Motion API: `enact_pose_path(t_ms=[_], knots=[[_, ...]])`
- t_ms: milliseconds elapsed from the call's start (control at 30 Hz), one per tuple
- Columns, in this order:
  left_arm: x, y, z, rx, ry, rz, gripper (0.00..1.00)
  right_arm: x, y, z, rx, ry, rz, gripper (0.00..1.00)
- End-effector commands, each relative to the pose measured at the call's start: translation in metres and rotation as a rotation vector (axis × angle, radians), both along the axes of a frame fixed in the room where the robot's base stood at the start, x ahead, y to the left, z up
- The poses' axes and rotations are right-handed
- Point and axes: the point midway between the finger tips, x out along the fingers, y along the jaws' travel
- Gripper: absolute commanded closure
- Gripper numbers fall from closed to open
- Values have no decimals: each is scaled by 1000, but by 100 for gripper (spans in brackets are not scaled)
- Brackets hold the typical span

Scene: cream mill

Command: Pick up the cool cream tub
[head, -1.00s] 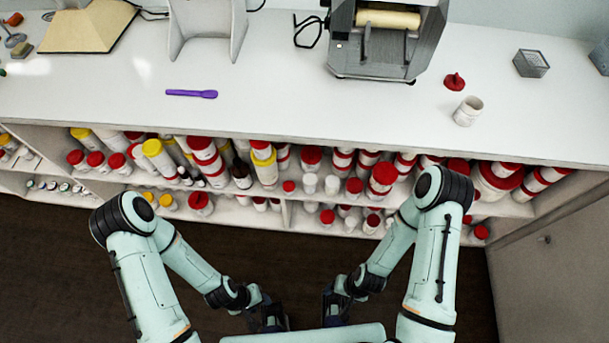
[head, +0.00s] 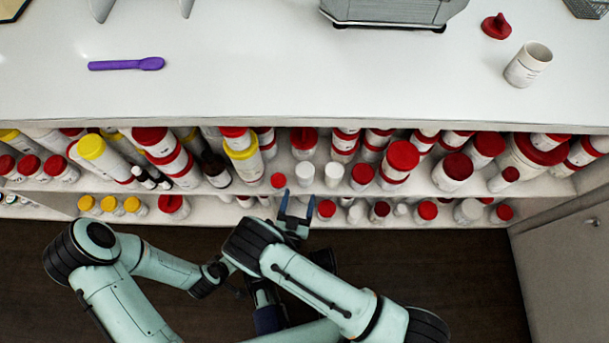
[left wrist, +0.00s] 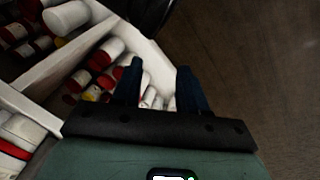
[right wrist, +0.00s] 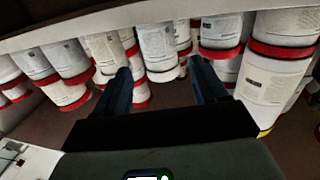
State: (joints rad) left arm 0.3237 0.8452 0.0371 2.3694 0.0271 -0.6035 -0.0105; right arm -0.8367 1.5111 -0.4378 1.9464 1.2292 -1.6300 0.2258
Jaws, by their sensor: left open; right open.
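Many white tubs with red or yellow lids fill the shelves under the counter, and I cannot tell by label which is the cool cream tub. A small white tub (head: 333,174) with a pale top stands near my right gripper (head: 297,206), which is open and empty at the front of the shelves. In the right wrist view, labelled white tubs (right wrist: 157,44) appear upside down beyond the open fingers (right wrist: 160,68). My left gripper (left wrist: 159,69) is open, beside shelves of tubs. In the head view it is mostly hidden by my right arm.
The white counter (head: 250,85) overhangs the shelves. On it are a purple spatula (head: 126,64), an open white container (head: 528,64) and a red lid (head: 497,26). A shelf board (right wrist: 100,22) crosses above the right fingers. Dark floor (head: 450,270) lies clear in front.

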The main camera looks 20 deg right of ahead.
Motion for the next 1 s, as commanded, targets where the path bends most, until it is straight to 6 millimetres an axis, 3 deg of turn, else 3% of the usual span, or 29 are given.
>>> enact_pose_path(t_ms=[200, 467, 700, 1000], knots=[[-8, 3, -13, 1, 30, 4, 57, 36, -18, -1, 2, 2, -1, 28], [-16, 4, -20, 0, 57, 5, 57, 53, -28, 1, 1, 5, -1, 28], [-33, 6, -36, -4, 116, 7, 57, 84, -45, 6, 2, 4, -1, 28], [-38, 7, -39, -4, 132, 9, 57, 92, -49, 8, 2, 6, 0, 28]])
